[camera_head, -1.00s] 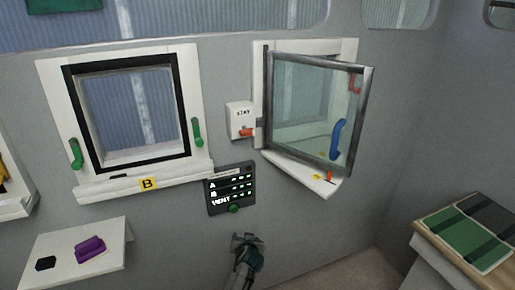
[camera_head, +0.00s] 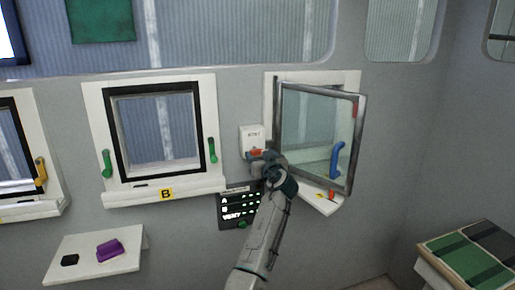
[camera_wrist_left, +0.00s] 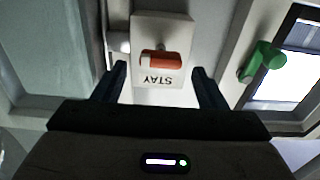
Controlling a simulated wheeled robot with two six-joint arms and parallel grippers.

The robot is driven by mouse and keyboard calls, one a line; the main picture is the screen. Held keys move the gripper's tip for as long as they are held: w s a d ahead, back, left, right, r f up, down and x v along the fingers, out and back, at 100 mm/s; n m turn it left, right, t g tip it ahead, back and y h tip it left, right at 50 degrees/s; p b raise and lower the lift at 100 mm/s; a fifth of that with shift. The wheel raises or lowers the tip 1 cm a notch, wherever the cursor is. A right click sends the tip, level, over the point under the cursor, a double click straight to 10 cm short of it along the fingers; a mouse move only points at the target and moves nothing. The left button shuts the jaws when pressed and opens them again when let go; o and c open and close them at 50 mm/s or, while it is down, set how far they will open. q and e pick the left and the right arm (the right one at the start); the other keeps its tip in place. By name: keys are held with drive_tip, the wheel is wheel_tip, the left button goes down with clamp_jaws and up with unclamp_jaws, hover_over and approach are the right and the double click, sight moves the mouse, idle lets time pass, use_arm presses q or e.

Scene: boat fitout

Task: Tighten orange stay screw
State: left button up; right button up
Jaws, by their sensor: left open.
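The orange stay screw (camera_head: 256,153) sits on the lower part of a white box marked STAY (camera_head: 251,135), on the wall left of the open window. In the left wrist view the orange screw (camera_wrist_left: 162,61) lies crosswise on the STAY box (camera_wrist_left: 176,25), which appears upside down. My left gripper (camera_head: 262,158) is just below and in front of the screw. In the left wrist view its two fingers (camera_wrist_left: 160,85) are apart on either side of the box, with nothing between the tips. Whether they touch the box is unclear. My right gripper is out of view.
The open window frame (camera_head: 318,135) with a blue handle (camera_head: 338,160) swings out right of the gripper. A dark panel (camera_head: 232,208) is below left, partly behind my arm. Window B (camera_head: 160,190) has green handles. A shelf (camera_head: 75,270) holds a purple object (camera_head: 109,249).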

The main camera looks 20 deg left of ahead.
sight(258, 152)
use_arm(q)
drive_tip(key=shift+p+x, duration=0.4)
drive_tip(key=shift+x, duration=1.6)
drive_tip(key=shift+f, duration=0.1)
drive_tip(key=c, duration=1)
